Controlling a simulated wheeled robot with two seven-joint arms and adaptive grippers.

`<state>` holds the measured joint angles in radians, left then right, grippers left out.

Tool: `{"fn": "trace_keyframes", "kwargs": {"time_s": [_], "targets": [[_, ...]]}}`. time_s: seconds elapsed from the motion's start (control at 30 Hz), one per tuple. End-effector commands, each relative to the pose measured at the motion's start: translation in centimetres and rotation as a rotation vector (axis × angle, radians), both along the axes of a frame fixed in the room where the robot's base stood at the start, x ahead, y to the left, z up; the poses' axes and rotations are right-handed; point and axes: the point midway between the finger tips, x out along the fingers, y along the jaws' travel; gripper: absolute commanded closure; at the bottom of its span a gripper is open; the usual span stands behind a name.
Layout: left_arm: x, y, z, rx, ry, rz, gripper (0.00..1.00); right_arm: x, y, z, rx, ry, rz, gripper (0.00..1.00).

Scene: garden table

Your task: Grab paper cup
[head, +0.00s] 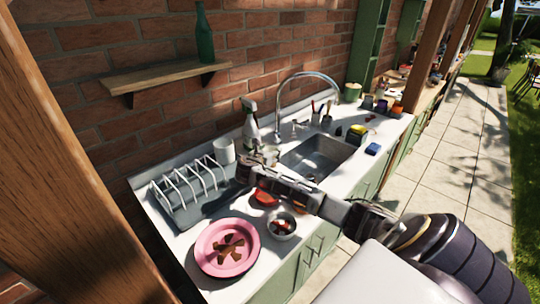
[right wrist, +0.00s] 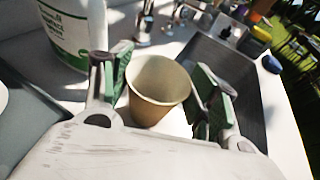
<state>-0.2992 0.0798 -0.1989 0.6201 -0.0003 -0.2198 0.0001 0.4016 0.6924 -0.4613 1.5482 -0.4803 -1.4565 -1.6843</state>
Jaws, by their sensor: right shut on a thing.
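The beige paper cup (right wrist: 160,82) stands open end up between the two green-padded fingers of my right gripper in the right wrist view. My right gripper (head: 257,160) is shut on the cup, with a finger on either side of it. In the head view the cup (head: 270,151) shows only partly, behind the gripper, on the counter left of the sink. My left gripper is not in view.
A spray bottle (head: 250,128) stands close behind the cup. A white container (head: 223,151) and a dish rack (head: 188,188) are to the left. The sink (head: 318,157) is to the right. A pink plate (head: 226,247) and a bowl (head: 282,226) are in front.

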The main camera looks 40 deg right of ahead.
Motion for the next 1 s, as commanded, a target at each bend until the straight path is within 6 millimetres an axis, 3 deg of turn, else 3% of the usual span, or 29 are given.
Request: {"fn": "trace_keyframes", "kwargs": {"time_s": [0.27,0.7,1.0], "targets": [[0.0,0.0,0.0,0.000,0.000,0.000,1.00,0.1,0.0,3.1,0.001,-0.005,-0.001,0.49],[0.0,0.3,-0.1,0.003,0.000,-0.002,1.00,0.1,-0.1,11.6,-0.001,-0.006,-0.001,0.49],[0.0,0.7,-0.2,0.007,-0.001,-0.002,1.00,0.1,0.0,16.1,0.000,-0.004,0.000,0.49]]}}
